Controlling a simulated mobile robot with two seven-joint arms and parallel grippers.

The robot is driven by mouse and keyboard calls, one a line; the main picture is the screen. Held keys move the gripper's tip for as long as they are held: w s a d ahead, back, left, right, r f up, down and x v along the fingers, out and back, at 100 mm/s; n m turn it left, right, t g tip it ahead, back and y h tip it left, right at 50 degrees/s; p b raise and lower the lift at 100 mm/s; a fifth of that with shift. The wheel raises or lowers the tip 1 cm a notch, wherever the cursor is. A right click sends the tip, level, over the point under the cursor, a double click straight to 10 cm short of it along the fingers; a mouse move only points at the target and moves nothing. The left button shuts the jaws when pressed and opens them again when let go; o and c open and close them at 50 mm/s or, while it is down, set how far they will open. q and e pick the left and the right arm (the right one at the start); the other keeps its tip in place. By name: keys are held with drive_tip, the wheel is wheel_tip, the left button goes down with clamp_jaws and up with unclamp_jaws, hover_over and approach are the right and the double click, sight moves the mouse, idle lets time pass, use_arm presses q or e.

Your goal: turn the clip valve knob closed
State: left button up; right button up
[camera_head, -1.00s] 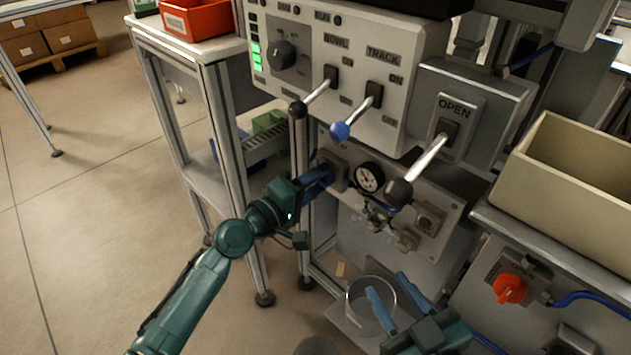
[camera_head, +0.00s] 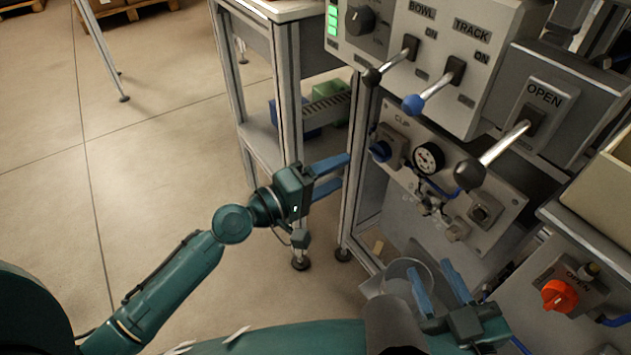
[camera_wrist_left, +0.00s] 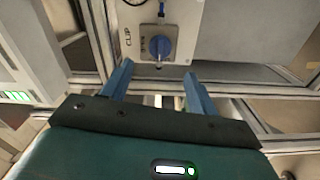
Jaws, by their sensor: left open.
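The clip valve knob (camera_head: 381,150) is blue and sits on a grey plate marked CLIP (camera_head: 420,170), left of a round gauge. It also shows in the left wrist view (camera_wrist_left: 160,47), just beyond the fingertips. My left gripper (camera_head: 344,173) is open and empty, left of the knob and apart from it. In the left wrist view its two blue fingers (camera_wrist_left: 158,72) are spread, with the knob ahead between them. My right gripper (camera_head: 430,268) is open at the lower right, away from the knob, near a clear round container (camera_head: 402,276).
Levers with a black ball (camera_head: 372,77), a blue ball (camera_head: 413,104) and a black grip (camera_head: 470,174) jut out above the plate. A metal frame post (camera_head: 357,150) stands close to my left gripper. An orange knob (camera_head: 559,295) is at right.

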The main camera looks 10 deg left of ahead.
use_arm(q)
drive_tip(key=v, duration=0.4)
use_arm(e)
drive_tip(key=shift+a+t, duration=0.1)
drive_tip(key=shift+t, duration=0.3)
drive_tip(key=shift+r+y, duration=0.15)
drive_tip(key=shift+y, duration=0.15)
